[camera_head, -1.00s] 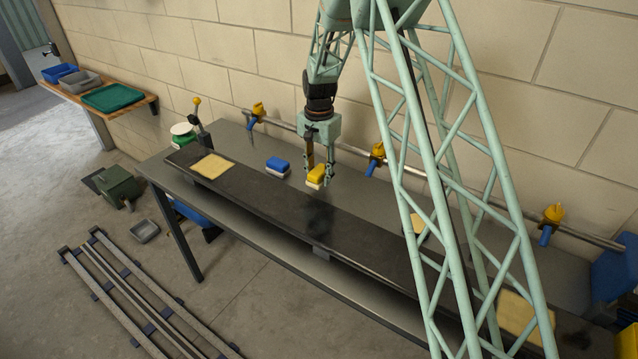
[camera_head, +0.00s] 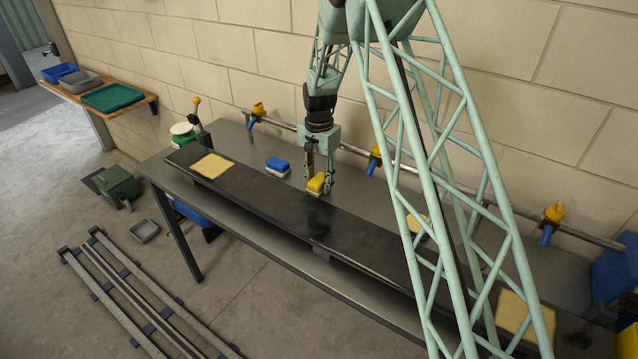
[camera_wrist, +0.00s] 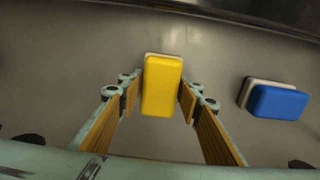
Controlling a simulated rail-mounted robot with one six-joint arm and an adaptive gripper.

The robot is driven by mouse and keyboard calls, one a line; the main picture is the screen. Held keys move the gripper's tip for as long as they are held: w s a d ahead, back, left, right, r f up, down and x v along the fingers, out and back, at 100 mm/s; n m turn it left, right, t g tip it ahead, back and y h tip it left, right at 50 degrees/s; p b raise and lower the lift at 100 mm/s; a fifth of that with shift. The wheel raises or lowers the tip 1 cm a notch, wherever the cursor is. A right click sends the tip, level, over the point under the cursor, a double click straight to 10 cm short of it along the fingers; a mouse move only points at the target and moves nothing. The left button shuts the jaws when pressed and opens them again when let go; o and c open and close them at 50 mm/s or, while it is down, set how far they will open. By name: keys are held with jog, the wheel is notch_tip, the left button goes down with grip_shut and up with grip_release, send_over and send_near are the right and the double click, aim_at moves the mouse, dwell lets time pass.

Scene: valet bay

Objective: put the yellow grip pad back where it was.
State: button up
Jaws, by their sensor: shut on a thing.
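The yellow grip pad (camera_head: 316,184), a yellow block with a pale base, is between the two fingers of my gripper (camera_head: 319,180), at the back part of the grey bench. In the wrist view the yellow pad (camera_wrist: 162,86) fills the gap between the wood-faced fingertips of my gripper (camera_wrist: 160,100), which are shut on its sides. It is at or very near the bench top; I cannot tell whether it touches. The exact spot it came from is not marked in these views.
A blue pad (camera_head: 277,164) with a pale base lies to the left on the bench; it also shows in the wrist view (camera_wrist: 278,102). A long dark board (camera_head: 270,198) carrying yellow cloths (camera_head: 212,166) runs along the front. A pipe with yellow-and-blue nozzles (camera_head: 375,157) runs behind.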

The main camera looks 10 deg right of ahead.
aim_at(319, 178)
jog(key=o, duration=0.9)
jog(key=shift+r, duration=0.2)
notch_tip(319, 178, up, 11)
jog(key=shift+f+p, duration=0.1)
jog(key=shift+p, duration=0.2)
jog(key=shift+r, duration=0.6)
